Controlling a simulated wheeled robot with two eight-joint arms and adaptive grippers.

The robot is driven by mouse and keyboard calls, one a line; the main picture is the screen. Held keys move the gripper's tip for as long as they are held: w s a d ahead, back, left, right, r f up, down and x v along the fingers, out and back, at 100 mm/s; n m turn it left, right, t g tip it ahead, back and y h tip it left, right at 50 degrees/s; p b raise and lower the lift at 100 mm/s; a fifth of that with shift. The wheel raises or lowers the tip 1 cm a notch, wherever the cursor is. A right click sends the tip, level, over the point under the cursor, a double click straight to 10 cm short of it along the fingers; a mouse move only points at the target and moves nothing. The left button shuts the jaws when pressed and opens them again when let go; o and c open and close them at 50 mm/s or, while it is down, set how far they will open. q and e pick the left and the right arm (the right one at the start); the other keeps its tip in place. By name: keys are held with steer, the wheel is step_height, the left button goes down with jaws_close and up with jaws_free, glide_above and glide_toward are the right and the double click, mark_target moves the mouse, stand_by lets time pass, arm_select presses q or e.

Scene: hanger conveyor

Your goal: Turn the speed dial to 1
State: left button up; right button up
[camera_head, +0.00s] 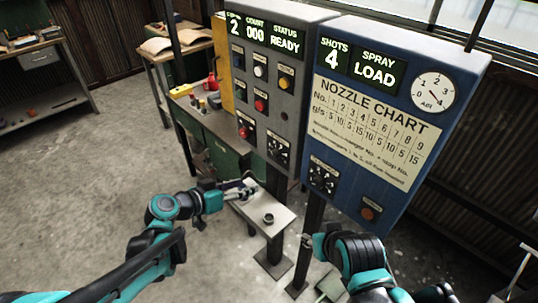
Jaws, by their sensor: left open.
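A grey control panel (268,85) stands in the upper middle, with a display reading 2, 000 and READY. A black dial (278,149) sits low on its face; its label is too small to read, and I cannot tell its pointer's setting. A similar black dial (322,178) sits low on the blue panel (393,185). My left gripper (251,187) is open and empty, below and left of the grey panel's dial and apart from it. My right arm shows at the lower right; I cannot make out its gripper.
The blue panel carries a nozzle chart, a round gauge (433,91) and a display reading 4 and LOAD. Several coloured buttons sit above the grey panel's dial. A small shelf (283,220) with a dark ring-like part (268,218) lies below. Open floor spreads left.

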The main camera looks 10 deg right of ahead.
mark_target(273, 155)
arm_select(q)
steer(key=w+d+m+h, duration=0.1)
steer(key=w+d, duration=0.2)
steer(key=w+d+t+h, duration=0.1)
steer(key=w+d+h, duration=0.1)
steer(key=w+d, duration=0.1)
steer(key=w+d+r+m+h, duration=0.1)
steer(key=w+d, duration=0.2)
steer(key=w, duration=0.1)
steer(key=shift+d+m+t+h, duration=0.2)
steer(key=shift+m+t+h, duration=0.1)
steer(key=shift+s, duration=0.1)
steer(key=c, duration=1.2)
